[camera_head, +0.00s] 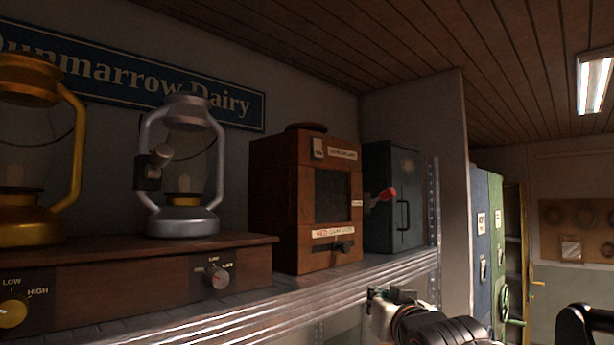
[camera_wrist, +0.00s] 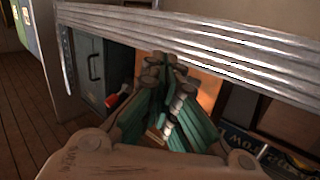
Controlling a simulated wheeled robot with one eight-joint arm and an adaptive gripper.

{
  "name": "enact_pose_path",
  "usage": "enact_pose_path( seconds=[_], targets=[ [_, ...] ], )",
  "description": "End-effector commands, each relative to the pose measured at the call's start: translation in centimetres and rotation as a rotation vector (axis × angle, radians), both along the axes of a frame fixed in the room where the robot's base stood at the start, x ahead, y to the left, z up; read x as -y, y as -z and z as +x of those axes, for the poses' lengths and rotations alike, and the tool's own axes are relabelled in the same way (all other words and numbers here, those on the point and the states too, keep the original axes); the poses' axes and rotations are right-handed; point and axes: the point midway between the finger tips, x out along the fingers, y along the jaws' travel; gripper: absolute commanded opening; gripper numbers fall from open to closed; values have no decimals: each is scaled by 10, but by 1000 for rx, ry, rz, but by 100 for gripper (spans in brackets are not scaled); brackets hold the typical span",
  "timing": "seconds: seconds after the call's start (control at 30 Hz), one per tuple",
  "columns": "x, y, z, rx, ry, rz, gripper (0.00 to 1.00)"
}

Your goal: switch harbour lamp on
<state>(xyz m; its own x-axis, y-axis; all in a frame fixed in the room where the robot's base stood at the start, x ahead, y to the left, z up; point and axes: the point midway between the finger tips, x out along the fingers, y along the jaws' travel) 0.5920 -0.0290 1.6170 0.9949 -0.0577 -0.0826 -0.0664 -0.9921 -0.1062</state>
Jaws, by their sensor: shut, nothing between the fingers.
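Two lanterns stand on a wooden base (camera_head: 130,265) at the left in the head view: a gold one (camera_head: 28,225), cut by the left edge, and a silver one (camera_head: 183,222). No label names either as the harbour lamp. Neither shows a clear glow. A gold knob (camera_head: 12,314) marked LOW and HIGH and a silver knob (camera_head: 217,279) are on the base's front. My gripper (camera_head: 376,296) is shut and empty at the shelf's front edge, right of the silver knob and apart from it. Its closed fingers (camera_wrist: 166,65) also show in the wrist view.
A wooden box (camera_head: 283,210) with labels and a dark window stands right of the lanterns. Beside it is a dark metal cabinet (camera_head: 405,170) with a red-tipped lever (camera_head: 386,194). The metal shelf edge (camera_head: 270,305) runs across the front. Lockers (camera_head: 480,235) stand further right.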

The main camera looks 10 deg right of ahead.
Motion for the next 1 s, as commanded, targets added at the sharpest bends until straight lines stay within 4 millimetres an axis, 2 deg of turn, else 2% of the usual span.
enact_pose_path(
  seconds=[0.03, 0.2, 0.4, 0.5, 0.6, 0.7, 1.0],
  targets=[
    [1, -43, 8, 40, -1, 2, 0],
    [2, -141, 30, 185, -15, 13, 0],
    [1, -245, 49, 343, -39, 24, 0],
    [1, -283, 54, 404, -52, 26, 0],
    [0, -307, 58, 446, -62, 30, 0],
    [-1, -320, 59, 472, -68, 31, 0],
    [-1, -323, 59, 483, -72, 32, 0]
  ],
)
